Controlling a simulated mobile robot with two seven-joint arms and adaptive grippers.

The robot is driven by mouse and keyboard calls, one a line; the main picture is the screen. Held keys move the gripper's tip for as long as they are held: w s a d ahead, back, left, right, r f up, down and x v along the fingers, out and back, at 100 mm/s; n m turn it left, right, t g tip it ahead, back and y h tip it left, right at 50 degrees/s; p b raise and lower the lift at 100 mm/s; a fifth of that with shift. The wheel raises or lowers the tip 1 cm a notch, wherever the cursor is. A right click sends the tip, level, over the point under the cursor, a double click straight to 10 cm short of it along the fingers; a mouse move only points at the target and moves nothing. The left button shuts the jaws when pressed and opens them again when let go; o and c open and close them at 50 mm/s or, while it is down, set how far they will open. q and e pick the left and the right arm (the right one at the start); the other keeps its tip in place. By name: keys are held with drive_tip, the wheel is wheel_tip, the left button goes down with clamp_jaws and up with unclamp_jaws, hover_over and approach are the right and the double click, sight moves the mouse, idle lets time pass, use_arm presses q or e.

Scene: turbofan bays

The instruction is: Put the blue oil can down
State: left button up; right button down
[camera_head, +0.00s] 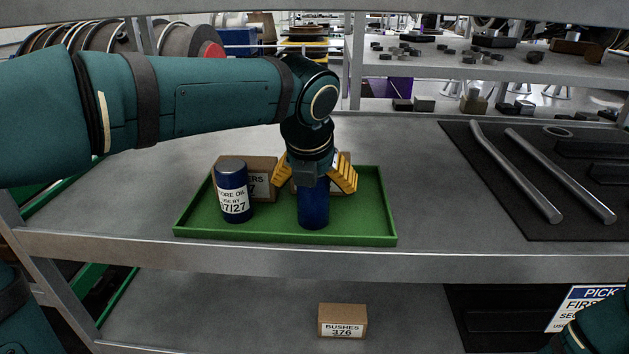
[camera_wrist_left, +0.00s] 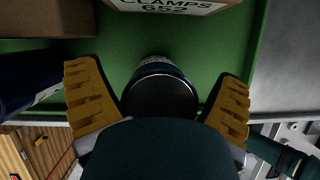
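One blue oil can (camera_head: 313,209) stands upright in the green tray (camera_head: 385,215), directly below my left gripper (camera_head: 318,180). The yellow fingers are spread wide on either side of it. In the left wrist view the can's dark round top (camera_wrist_left: 160,98) lies between the fingers, with green gaps on both sides. My left gripper is open and not closed on the can. A second blue can (camera_head: 233,190), with a white oil label, stands upright to its left in the tray. My right gripper is out of view.
Cardboard boxes stand at the back of the tray; one (camera_wrist_left: 170,5) reads CLAMPS. A black mat (camera_head: 490,190) with metal tubes lies to the right. A BUSHES box (camera_head: 342,321) sits on the lower shelf. The grey shelf between tray and mat is clear.

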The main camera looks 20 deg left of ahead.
use_arm(q)
drive_tip(key=shift+s+r, duration=0.1)
drive_tip(key=shift+r, duration=0.45)
drive_tip(key=p+v, duration=0.1)
drive_tip(key=v, duration=0.2)
drive_tip(key=shift+s+f, duration=0.15)
drive_tip(key=s+d+p, duration=0.1)
drive_tip(key=s+d, duration=0.1)
drive_tip(key=s, duration=0.9)
drive_tip(key=shift+s+f, duration=0.25)
